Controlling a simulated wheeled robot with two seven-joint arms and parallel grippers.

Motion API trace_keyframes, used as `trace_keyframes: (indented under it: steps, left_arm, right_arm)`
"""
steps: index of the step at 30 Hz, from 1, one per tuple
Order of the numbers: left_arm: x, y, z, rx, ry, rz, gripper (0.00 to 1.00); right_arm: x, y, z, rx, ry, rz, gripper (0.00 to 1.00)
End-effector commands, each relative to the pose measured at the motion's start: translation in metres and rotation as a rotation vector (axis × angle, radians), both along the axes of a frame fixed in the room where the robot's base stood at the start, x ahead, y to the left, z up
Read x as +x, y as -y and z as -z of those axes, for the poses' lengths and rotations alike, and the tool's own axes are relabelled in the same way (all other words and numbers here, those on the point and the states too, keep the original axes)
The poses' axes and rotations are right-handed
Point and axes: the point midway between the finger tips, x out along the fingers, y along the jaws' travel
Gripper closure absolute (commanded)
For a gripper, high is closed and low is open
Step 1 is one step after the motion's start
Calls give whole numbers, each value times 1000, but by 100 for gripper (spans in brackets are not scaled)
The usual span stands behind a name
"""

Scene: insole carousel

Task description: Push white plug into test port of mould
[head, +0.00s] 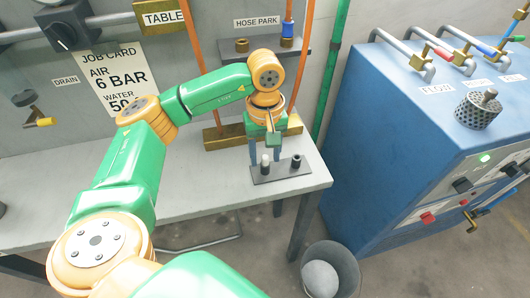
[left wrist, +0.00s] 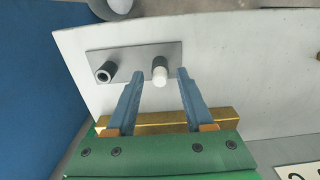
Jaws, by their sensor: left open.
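The white plug (head: 265,161) stands upright on a small dark grey plate (head: 281,174) at the right end of the grey table. In the left wrist view the white plug (left wrist: 160,76) shows a white end and a darker body. My left gripper (head: 264,157) points down at it and is open. In the left wrist view the fingertips (left wrist: 160,73) are one on each side of the white plug, with gaps on both sides. I cannot make out a mould or its test port. My right gripper is not in view.
A brass bar (head: 226,136) and hoses are behind the gripper. A blue cabinet (head: 395,140) with valves stands to the right. A grey bin (head: 342,262) is on the floor.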

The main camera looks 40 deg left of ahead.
Motion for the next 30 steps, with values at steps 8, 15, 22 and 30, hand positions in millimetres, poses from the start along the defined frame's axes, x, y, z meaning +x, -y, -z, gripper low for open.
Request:
trace_keyframes:
  steps: [8, 15, 22, 30]
  left_arm:
    - [0, 0, 0, 0, 0, 0, 85]
    - [0, 0, 0, 0, 0, 0, 100]
    - [0, 0, 0, 0, 0, 0, 100]
    - [0, 0, 0, 0, 0, 0, 100]
  right_arm:
    - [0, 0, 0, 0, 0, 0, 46]
    - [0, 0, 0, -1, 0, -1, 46]
    - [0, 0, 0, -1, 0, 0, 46]
    - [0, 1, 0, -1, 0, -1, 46]
